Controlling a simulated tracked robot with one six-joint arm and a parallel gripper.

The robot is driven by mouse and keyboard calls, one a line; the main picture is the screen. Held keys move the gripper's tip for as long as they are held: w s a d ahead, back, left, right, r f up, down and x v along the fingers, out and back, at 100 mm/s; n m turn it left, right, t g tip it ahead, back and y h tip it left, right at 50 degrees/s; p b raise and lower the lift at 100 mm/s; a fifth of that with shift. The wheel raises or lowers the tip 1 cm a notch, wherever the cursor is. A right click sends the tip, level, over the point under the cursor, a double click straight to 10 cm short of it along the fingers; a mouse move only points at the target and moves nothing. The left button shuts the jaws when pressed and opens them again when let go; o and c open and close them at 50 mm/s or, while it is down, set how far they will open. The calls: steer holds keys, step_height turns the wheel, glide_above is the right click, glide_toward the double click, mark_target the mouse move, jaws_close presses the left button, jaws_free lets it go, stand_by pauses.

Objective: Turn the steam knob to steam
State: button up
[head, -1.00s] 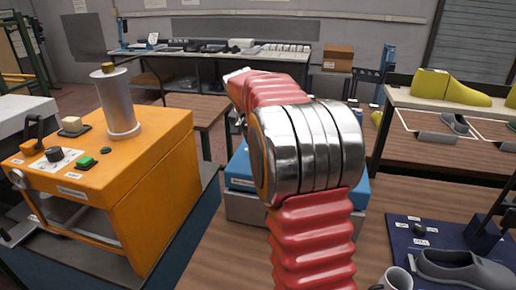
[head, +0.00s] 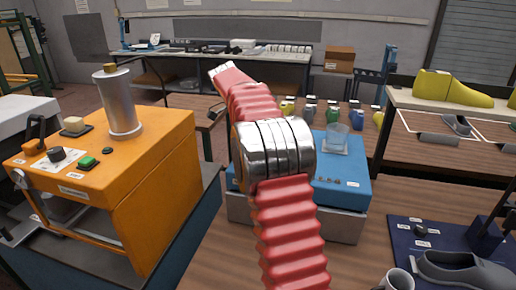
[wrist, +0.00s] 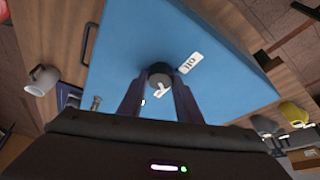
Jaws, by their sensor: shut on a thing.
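A black round knob (wrist: 159,70) stands on the bright blue top (wrist: 125,45) of a box in the wrist view. A white label reading "off" (wrist: 189,62) lies just right of it. Another small white mark (wrist: 161,90) shows between the fingers, too small to read. My gripper (wrist: 158,84) is shut on the knob, one dark finger on each side. In the head view the blue box (head: 345,192) stands on the wooden table behind my red arm. There the knob and my gripper are hidden by the arm.
A clear glass vessel (head: 337,140) stands on the blue box. An orange machine (head: 160,180) is at left. A dark blue board (head: 400,265) with a grey shoe (head: 465,270) is at right, near a mug (head: 398,280). Several small coloured items stand behind the box.

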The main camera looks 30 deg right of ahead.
steer(key=shift+d+m, duration=0.1)
steer(key=shift+m, duration=0.5)
steer(key=shift+g, duration=0.3)
steer(key=o, duration=1)
steer(key=shift+o, duration=0.2)
steer(key=shift+r, duration=0.1)
